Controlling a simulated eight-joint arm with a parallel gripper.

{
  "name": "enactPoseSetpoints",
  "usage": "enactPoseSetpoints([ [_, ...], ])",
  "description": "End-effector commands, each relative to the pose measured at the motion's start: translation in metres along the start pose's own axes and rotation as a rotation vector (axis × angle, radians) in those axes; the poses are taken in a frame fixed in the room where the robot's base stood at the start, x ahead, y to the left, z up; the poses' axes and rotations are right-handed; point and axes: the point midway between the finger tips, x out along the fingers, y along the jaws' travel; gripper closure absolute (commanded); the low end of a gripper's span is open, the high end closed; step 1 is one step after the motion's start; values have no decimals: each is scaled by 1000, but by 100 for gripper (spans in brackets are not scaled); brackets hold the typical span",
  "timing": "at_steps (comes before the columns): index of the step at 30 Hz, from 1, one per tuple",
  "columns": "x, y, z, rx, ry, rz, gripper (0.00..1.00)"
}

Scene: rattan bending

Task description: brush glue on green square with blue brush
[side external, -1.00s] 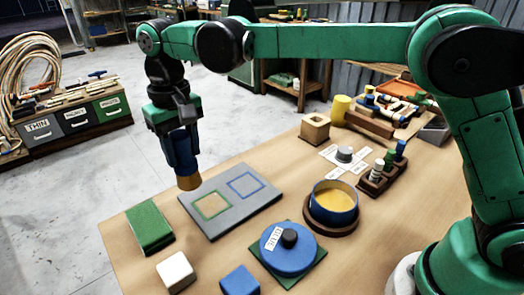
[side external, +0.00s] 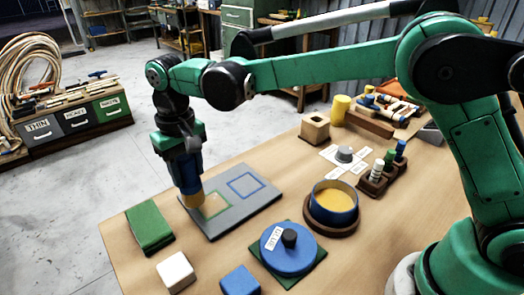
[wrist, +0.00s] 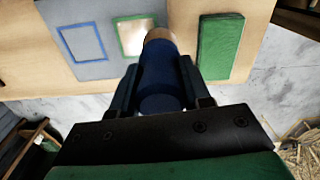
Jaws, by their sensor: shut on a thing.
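My gripper (side external: 188,172) is shut on the blue brush (wrist: 160,75), which points down with its tan tip (side external: 191,200) lowest. The grey board (side external: 240,222) lies on the table with a green square outline (side external: 228,201) on its left part, and a blue square outline (side external: 246,184) beside it. The brush tip is at the left edge of the green square and hides part of it in the side view; I cannot tell whether it touches the board. In the wrist view the green square (wrist: 133,35) shows just left of the tip, with a pale inside.
A blue pot (side external: 334,217) with yellow contents stands on a brown round base. A blue round lid (side external: 275,262) with a label lies on a green plate. A green block (side external: 150,227), a white block (side external: 175,271) and a blue block (side external: 239,281) sit near the front edge.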

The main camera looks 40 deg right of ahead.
Motion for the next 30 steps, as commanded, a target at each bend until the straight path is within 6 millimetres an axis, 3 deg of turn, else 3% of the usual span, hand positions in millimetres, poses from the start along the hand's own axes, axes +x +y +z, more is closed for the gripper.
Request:
enactPoseSetpoints([
  [10,36,0,0,0,0,0,100],
  [30,35,62,6,2,0,0,100],
])
